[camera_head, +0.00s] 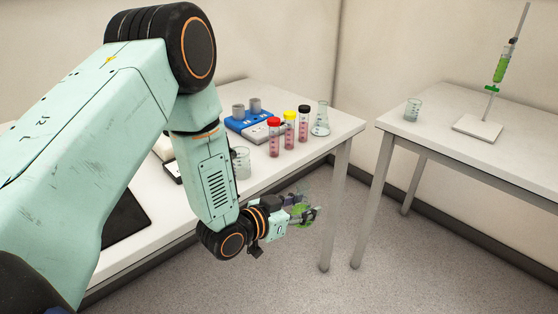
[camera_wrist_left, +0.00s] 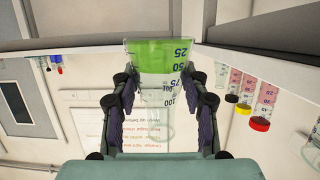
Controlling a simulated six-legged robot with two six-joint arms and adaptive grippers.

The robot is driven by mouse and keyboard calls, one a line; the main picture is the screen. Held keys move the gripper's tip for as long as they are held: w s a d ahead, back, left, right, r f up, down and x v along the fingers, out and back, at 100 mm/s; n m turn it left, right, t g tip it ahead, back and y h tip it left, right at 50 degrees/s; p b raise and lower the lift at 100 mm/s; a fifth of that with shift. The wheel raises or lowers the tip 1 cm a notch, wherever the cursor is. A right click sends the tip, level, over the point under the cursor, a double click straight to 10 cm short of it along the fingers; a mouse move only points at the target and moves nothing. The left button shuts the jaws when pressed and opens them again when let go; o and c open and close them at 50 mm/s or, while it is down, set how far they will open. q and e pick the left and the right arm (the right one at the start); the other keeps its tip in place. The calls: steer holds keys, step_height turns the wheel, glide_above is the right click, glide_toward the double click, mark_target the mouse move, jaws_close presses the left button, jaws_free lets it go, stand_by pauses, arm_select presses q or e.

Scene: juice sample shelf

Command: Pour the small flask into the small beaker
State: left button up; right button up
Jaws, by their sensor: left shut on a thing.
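My left gripper (camera_head: 305,214) is shut on the small flask (camera_head: 301,208), a clear graduated glass with green liquid. The flask is held in the air off the front edge of the left table. In the left wrist view, which is upside down, the flask (camera_wrist_left: 160,62) sits between the two fingers (camera_wrist_left: 160,105), with the green liquid at its base end; it looks roughly upright. A small clear beaker (camera_head: 413,109) stands at the left of the right table, apart from the gripper. My right gripper is not in view.
The left table (camera_head: 345,126) holds a larger beaker (camera_head: 241,163), capped vials (camera_head: 289,129), a clear conical flask (camera_head: 321,120) and a blue device (camera_head: 243,123). A stand with a green-filled tube (camera_head: 501,69) is on the right table (camera_head: 455,108). A floor gap separates the tables.

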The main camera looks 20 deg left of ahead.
arm_select(q)
steer(key=w+a+r+n+y, duration=0.5)
steer(key=a+n+y, duration=0.3)
steer(key=y, duration=0.3)
steer(key=shift+a+r+n+y, duration=0.2)
steer(key=shift+r+n+y, duration=0.2)
steer(key=shift+r+n, duration=0.35)
